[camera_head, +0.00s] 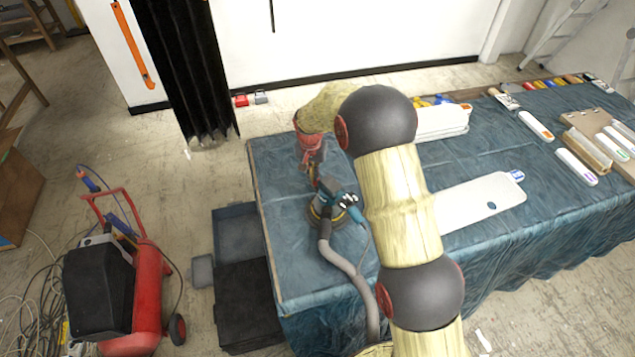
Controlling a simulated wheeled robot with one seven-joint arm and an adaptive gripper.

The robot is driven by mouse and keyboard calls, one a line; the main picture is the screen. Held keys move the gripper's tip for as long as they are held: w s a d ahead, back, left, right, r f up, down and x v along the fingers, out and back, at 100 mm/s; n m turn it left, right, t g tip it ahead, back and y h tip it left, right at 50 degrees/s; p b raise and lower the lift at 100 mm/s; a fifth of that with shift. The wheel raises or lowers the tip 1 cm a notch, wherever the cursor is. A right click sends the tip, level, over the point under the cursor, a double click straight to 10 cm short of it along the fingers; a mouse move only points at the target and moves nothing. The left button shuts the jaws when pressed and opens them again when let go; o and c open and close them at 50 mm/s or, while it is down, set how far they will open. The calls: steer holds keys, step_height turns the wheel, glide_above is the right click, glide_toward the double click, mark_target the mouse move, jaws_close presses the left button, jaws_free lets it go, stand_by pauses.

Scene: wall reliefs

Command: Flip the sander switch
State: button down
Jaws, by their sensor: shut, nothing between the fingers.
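The sander (344,206) is a blue and black tool with a round pad, lying near the left end of the cloth-covered table (285,250). A grey hose (352,275) runs from it toward the table's front. My gripper (314,178) is shut and empty, pointing down just above and behind the left part of the sander. I cannot tell whether its fingertips touch the sander. The sander's switch is too small to make out. My arm crosses the picture just right of the sander and hides part of the table.
A white flat board (470,203) and several tubes and tools lie on the table to the right. A red compressor (148,285) stands on the floor at left. Dark boxes (245,295) stand against the table's left side. Table surface left of the sander is clear.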

steer(key=shift+f+b, duration=0.65)
steer(key=shift+f, duration=0.65)
stand_by(0.7)
steer(key=shift+r, duration=0.1)
steer(key=shift+r+p, duration=1.75)
steer(key=shift+r, duration=1.7)
steer(key=shift+d+r, duration=0.1)
steer(key=shift+r, duration=0.1)
step_height(320, 180, up, 11)
steer(key=b, duration=0.1)
glide_above(314, 184)
steer(key=s+d, duration=0.4)
steer(key=s, duration=0.1)
steer(key=s+d+r+n+t+b, duration=0.15)
steer(key=s+d+r, duration=0.35)
steer(key=s+r, duration=0.5)
steer(key=s+d+r+n+t+b, duration=0.1)
steer(key=s+d, duration=0.1)
steer(key=s, duration=1.1)
steer(key=s+d+r+n+t+b, duration=0.1)
steer(key=s+d, duration=0.2)
steer(key=s, duration=1.1)
steer(key=shift+s+d+r+y, duration=0.2)
steer(key=shift+s+d+y, duration=0.1)
